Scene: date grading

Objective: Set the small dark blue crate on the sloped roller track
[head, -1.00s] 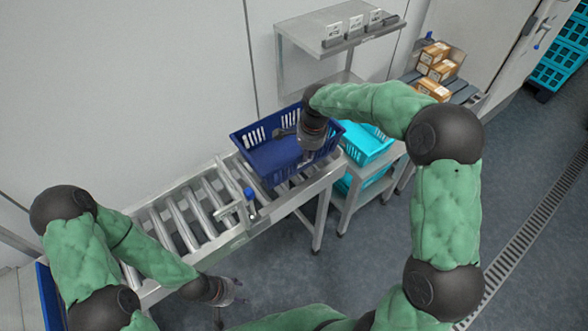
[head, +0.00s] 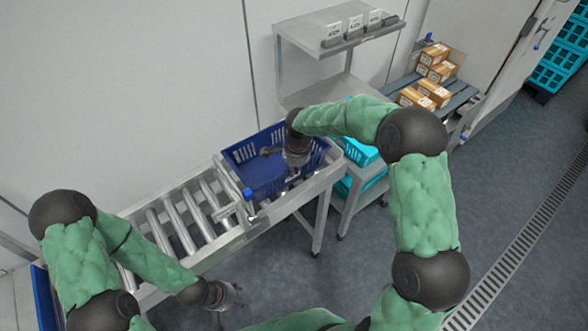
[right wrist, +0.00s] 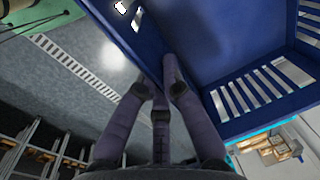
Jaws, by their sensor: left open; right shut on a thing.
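The small dark blue crate (head: 262,180) is at the upper right end of the sloped roller track (head: 175,223) in the head view. Whether its base rests fully on the rollers cannot be seen. My right gripper (head: 296,166) reaches in from the right and is shut on the crate's near wall. In the right wrist view its fingers (right wrist: 172,85) pinch the wall of the blue crate (right wrist: 222,48). My left gripper (head: 232,297) is open and empty, in front of the track near the bottom of the head view.
Turquoise crates (head: 360,152) stand on a steel stand right of the track. A steel shelf (head: 335,35) with small labelled cards is behind. Cardboard boxes (head: 432,88) lie on a conveyor at the back right. Another blue crate (head: 43,300) shows at the left edge.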

